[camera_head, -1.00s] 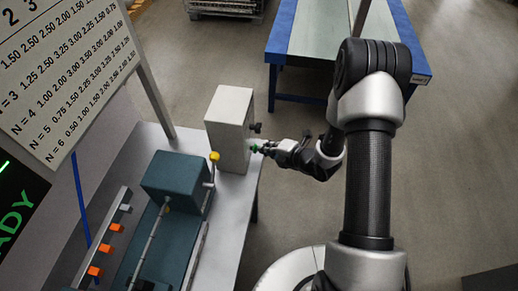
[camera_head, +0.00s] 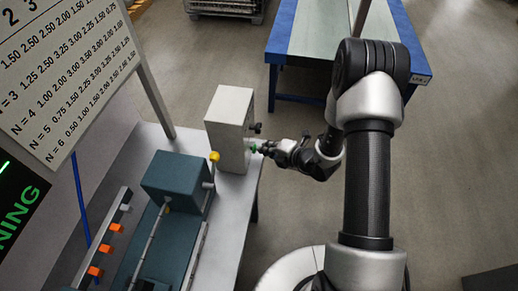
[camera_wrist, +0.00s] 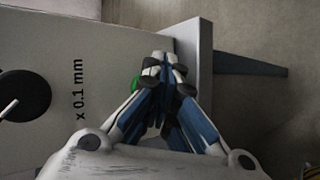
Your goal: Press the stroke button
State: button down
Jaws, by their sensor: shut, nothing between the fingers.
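The green stroke button (camera_head: 254,148) is on the side of the pale box (camera_head: 229,112) at the end of the bench. My gripper (camera_head: 262,149) is shut and empty, with its fingertips at the button. In the wrist view the fingertips (camera_wrist: 165,68) partly cover the button (camera_wrist: 135,84), and only a green edge shows. Whether they touch it or how far it is pressed I cannot tell.
A black dial (camera_wrist: 22,96) and the marking "x 0.1 mm" are on the box's face. A teal machine (camera_head: 178,181) with a yellow knob (camera_head: 214,157) stands beside the box. A blue-framed table (camera_head: 283,32) is behind. Open floor lies right of the bench.

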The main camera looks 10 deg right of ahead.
jog(key=shift+s+d, duration=0.2)
jog(key=shift+d, duration=0.3)
jog(key=shift+s+d, duration=0.2)
jog(key=shift+d, duration=0.3)
jog(key=d, duration=0.1)
jog(key=s+d, duration=0.1)
jog(key=d, duration=0.1)
jog(key=d+p, duration=0.1)
jog(key=d, duration=0.1)
jog(key=shift+s, duration=0.25)
jog(key=shift+a, duration=0.1)
